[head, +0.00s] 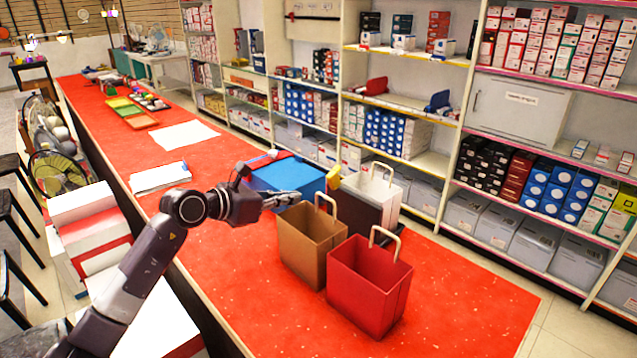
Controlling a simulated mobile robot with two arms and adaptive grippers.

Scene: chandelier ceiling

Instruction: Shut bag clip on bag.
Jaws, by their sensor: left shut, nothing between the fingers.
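Several bags stand on the red counter. A brown bag (310,246) and a red bag (368,288) with pale loop handles are in front. A blue bag or box (290,178) is behind the brown one, with a white bag (378,187) and a dark one (372,216) to its right. A thin red bar (257,162) lies along the blue one's top left edge, and a small yellow piece (334,180) is at its right; I cannot tell which is the bag clip. My left gripper (292,199) is shut and empty, beside the blue one's front and above the brown bag's rim.
The red counter (450,295) is clear at front right. White papers (160,177) and coloured trays (128,110) lie further back. Shelves of boxes stand along the right. Stools and white boxes (92,225) are at the left.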

